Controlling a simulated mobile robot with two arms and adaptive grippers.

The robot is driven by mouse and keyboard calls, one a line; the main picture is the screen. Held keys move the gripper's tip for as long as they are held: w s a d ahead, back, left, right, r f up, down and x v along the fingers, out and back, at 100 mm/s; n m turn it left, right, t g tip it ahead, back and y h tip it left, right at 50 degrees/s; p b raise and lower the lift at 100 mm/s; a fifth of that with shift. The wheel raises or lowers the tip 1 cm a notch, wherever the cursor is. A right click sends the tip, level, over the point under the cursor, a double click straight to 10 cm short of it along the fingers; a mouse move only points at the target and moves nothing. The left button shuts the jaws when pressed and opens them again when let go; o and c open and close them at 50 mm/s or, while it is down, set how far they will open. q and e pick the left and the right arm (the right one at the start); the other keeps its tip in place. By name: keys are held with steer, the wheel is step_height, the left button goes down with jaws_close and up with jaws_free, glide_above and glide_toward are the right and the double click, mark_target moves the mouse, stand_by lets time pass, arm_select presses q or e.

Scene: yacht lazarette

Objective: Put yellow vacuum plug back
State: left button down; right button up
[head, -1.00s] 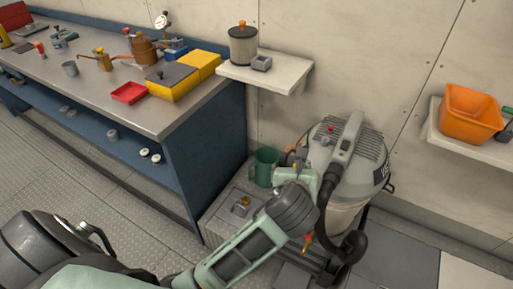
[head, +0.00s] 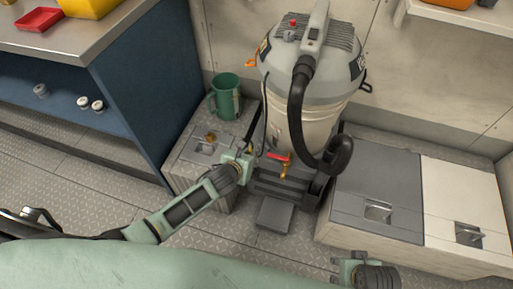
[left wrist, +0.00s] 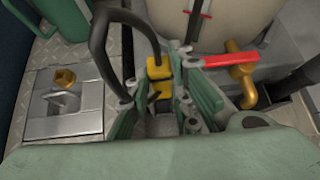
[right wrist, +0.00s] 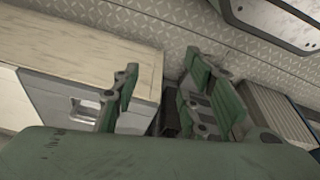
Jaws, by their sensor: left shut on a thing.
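The yellow plug (left wrist: 158,70) shows between the fingers of my left gripper (left wrist: 165,80) in the left wrist view. The gripper is shut on it, and the fingers hide part of it. A black cord (left wrist: 100,40) loops beside it. In the head view my left gripper (head: 246,158) is low in front of the grey vacuum (head: 310,95), left of a red-handled brass valve (head: 280,158); the plug is too small to make out there. My right gripper (head: 346,266) is at the bottom of the head view. In the right wrist view (right wrist: 160,90) its fingers are apart and empty.
A grey locker with a latch and brass knob (head: 211,136) lies left of my left gripper, with a green mug (head: 226,96) behind. The black hose (head: 297,120) hangs down the vacuum's front. Grey and white locker lids (head: 376,185) are at right; a blue workbench (head: 135,85) is at left.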

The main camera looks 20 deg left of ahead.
steer(key=shift+r+t+b, duration=0.5)
steer(key=shift+r+b, duration=1.35)
steer(key=shift+r, duration=3.65)
arm_select(q)
step_height(320, 180, down, 5)
steer(key=shift+a+f+b, duration=0.1)
steer(key=shift+a+b, duration=0.05)
steer(key=shift+b, duration=0.5)
steer(key=shift+f+b, duration=0.55)
steer(key=shift+b, duration=0.1)
arm_select(e)
steer(key=shift+w+a+r+t+y, duration=0.1)
steer(key=shift+w+a+t+y, duration=0.1)
steer(key=shift+w+t, duration=0.4)
steer(key=shift+w+a+f+t+y, duration=0.1)
steer(key=shift+w+a+t, duration=0.2)
steer(key=shift+w, duration=0.65)
steer(key=shift+w+a+r+t+y, duration=0.15)
steer(key=shift+w+t, duration=0.35)
steer(key=shift+w, duration=0.25)
